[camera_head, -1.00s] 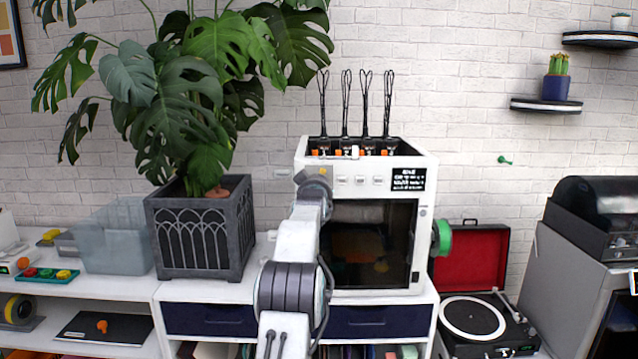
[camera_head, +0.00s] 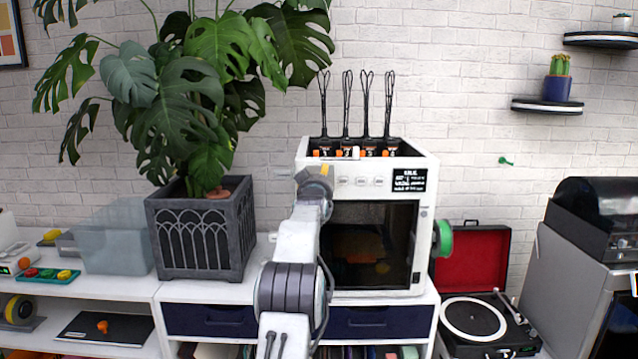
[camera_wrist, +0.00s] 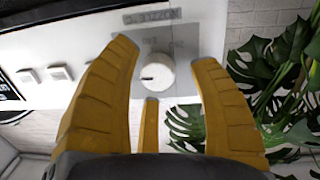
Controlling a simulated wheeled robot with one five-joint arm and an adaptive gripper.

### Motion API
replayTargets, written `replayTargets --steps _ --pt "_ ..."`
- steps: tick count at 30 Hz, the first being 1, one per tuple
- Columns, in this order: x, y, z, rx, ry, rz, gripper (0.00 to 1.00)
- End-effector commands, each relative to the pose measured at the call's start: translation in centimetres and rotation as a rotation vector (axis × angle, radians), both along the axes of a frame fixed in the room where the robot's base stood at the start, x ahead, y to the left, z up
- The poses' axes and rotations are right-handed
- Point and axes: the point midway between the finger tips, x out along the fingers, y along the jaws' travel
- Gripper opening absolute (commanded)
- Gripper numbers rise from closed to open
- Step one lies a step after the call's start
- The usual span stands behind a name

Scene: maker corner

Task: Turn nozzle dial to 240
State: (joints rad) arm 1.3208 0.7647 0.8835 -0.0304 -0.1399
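The nozzle dial (camera_wrist: 157,72) is a round white knob on the white front panel of the 3D printer (camera_head: 425,215). The panel lettering above it reads upside down in the wrist view, and a short dark mark shows on the dial's left side. My gripper (camera_wrist: 164,53) is open, with its yellow fingers on either side of the dial and visible gaps to it. In the head view my gripper (camera_head: 318,178) is at the upper left of the printer's front and hides the dial. The printer's display (camera_head: 408,181) has white text too small to read.
A large potted plant (camera_head: 200,235) stands close left of the printer. Several buttons (camera_head: 361,181) lie between the dial and the display. A green spool (camera_head: 442,238) is on the printer's right side, beside an open red record player (camera_head: 475,318).

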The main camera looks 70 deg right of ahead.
Motion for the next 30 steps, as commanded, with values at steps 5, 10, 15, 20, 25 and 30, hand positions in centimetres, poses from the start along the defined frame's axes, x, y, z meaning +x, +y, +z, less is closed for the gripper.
replayTargets --steps 5,10,15,20,25,30 --pt "-0.1 0.0 -0.1 0.003 0.001 0.0 0.56" --pt "-0.1 0.1 -0.1 0.003 0.001 0.0 0.56" --pt "-0.3 0.8 0.0 0.003 0.001 0.0 0.56" --pt "-0.6 2.1 0.1 0.003 0.001 0.0 0.56" --pt "-1.0 3.9 0.2 0.002 0.001 0.0 0.56" --pt "-1.5 5.8 0.2 0.003 0.001 0.0 0.56"
